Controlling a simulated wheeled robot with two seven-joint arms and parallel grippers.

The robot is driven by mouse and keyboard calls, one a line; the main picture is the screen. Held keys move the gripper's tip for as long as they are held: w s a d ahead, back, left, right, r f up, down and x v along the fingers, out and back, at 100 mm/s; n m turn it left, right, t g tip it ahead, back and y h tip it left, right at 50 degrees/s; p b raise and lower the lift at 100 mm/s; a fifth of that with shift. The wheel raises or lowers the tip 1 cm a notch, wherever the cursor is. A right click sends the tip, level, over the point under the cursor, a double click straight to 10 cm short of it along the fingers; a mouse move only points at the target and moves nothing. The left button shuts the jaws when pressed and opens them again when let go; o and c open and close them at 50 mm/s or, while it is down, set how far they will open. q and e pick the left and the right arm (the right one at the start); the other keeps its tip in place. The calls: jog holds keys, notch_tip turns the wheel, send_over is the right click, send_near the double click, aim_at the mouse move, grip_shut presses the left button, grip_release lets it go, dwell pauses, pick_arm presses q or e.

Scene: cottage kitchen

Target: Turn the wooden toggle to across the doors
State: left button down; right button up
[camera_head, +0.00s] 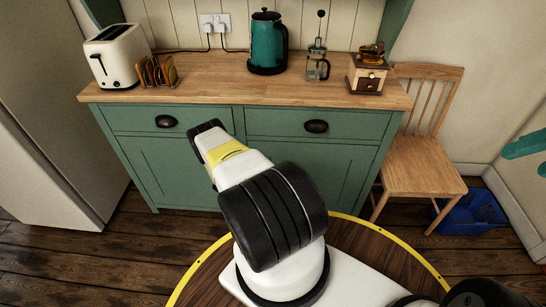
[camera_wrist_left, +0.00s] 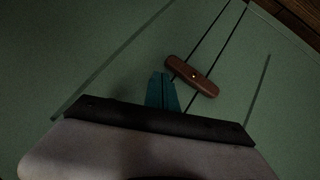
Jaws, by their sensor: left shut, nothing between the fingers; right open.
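The wooden toggle (camera_wrist_left: 192,76) is a short reddish-brown bar with a small bright pin at its middle, on the green cabinet front. In the left wrist view it lies across the two dark door lines, roughly square to them. My left gripper (camera_wrist_left: 161,76) has its teal fingers shut and empty, just beside the toggle's left end; I cannot tell whether they touch. In the head view, my arm hides the toggle and left fingers. The left door (camera_head: 165,178) and right door (camera_head: 340,175) appear closed. My right gripper (camera_head: 523,156) is open and empty at the right edge.
On the wooden worktop (camera_head: 215,88) stand a toaster (camera_head: 112,56), toast rack (camera_head: 158,72), teal kettle (camera_head: 267,42), cafetière (camera_head: 317,60) and coffee grinder (camera_head: 368,72). A wooden chair (camera_head: 425,165) and blue crate (camera_head: 472,214) are at the right. A fridge (camera_head: 50,130) stands left.

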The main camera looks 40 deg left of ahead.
pick_arm(q)
jog(key=v, duration=0.7)
jog(key=shift+s+r, duration=0.2)
jog(key=shift+s, duration=0.15)
jog(key=shift+d, duration=0.1)
